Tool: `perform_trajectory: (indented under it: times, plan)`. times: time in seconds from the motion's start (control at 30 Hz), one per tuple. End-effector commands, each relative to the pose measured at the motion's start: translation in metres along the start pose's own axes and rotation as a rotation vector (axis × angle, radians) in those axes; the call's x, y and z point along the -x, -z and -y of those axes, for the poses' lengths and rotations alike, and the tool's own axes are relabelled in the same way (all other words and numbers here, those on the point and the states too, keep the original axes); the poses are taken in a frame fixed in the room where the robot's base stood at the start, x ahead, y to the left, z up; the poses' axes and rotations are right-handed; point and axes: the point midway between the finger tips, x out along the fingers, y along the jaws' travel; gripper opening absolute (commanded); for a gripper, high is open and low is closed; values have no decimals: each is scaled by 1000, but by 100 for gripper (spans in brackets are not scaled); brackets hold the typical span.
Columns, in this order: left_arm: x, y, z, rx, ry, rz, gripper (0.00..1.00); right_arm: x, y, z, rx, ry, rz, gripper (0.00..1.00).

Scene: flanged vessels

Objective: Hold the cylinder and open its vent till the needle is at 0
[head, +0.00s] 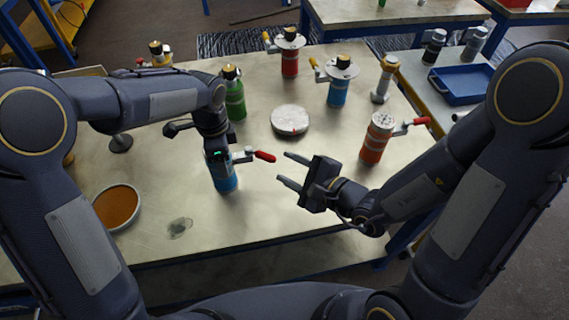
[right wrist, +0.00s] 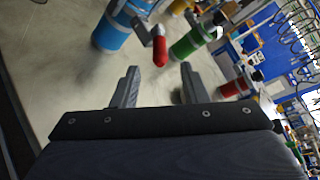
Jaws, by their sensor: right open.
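A blue cylinder (head: 224,178) stands near the front middle of the table. Its vent lever ends in a red handle (head: 264,156) pointing right. My left gripper (head: 214,150) is at the top of this cylinder and covers it; its fingers are hidden, so its grip cannot be told. My right gripper (head: 289,170) is open and empty, its fingertips pointing left, just right of the red handle and apart from it. In the right wrist view, the blue cylinder (right wrist: 112,34) and red handle (right wrist: 160,48) show beyond the open fingers. No readable needle on this cylinder shows.
An orange cylinder (head: 374,148) with a red lever stands right of my right gripper. A white disc (head: 290,121), a green cylinder (head: 235,101), another blue one (head: 338,93) and a red one (head: 289,65) stand behind. A brown-filled round dish (head: 117,208) lies front left.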

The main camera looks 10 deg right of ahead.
Motion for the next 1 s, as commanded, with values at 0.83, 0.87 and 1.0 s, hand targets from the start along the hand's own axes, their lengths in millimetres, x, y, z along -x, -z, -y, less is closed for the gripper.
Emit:
perform_trajectory:
  times: [0.83, 0.87, 1.0]
  plan:
    - [1, 0, 0, 0, 2, -1, 16, -29, -3, 95, 905, -42, 589, 0]
    - [1, 0, 0, 0, 2, -1, 16, -28, -4, 101, 977, -54, 631, 0]
    - [1, 0, 0, 0, 2, -1, 16, -18, 2, 122, 1275, -136, 785, 0]
